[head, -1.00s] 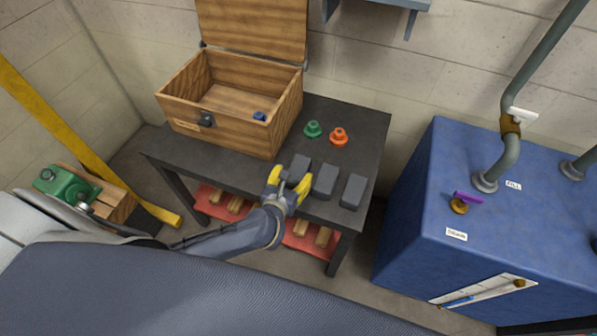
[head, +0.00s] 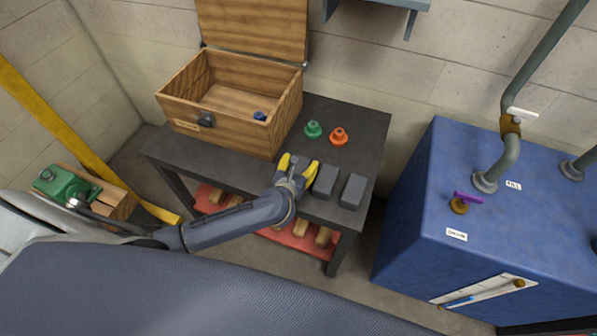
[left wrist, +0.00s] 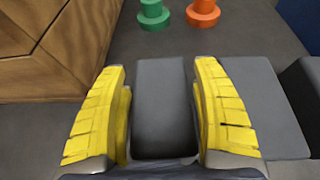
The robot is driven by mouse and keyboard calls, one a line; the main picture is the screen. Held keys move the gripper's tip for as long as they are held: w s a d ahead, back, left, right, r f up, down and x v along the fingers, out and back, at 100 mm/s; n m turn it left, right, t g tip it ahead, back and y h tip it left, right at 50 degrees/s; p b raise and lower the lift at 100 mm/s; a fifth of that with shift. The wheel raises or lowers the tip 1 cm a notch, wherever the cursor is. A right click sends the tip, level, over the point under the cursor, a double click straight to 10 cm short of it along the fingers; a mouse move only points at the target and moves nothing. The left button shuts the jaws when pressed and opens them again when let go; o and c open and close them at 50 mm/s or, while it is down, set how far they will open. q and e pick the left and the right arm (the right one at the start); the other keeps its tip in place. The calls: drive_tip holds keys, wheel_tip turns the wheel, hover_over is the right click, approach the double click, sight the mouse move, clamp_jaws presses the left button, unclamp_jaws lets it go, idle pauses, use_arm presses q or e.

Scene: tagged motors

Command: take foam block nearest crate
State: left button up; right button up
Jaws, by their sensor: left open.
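Three dark grey foam blocks stand in a row near the front of the black table. The block nearest the crate (left wrist: 162,95) is between my left gripper's open yellow fingers in the left wrist view, with a gap on the left; in the head view the hand mostly hides it. The middle block (head: 326,181) is just right of the fingers, and the third block (head: 353,191) is farther right. My left gripper (head: 298,163) is open. The wooden crate (head: 222,133) stands open at the left of the table. My right gripper is not in view.
A green knobbed piece (head: 313,130) and an orange one (head: 338,136) stand behind the blocks. A blue tank (head: 420,190) with pipes stands right of the table (head: 362,130).

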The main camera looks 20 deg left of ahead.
use_arm(q)
drive_tip(key=shift+c, duration=0.3)
drive_tip(key=c, duration=0.6)
drive_tip(key=shift+r, duration=0.1)
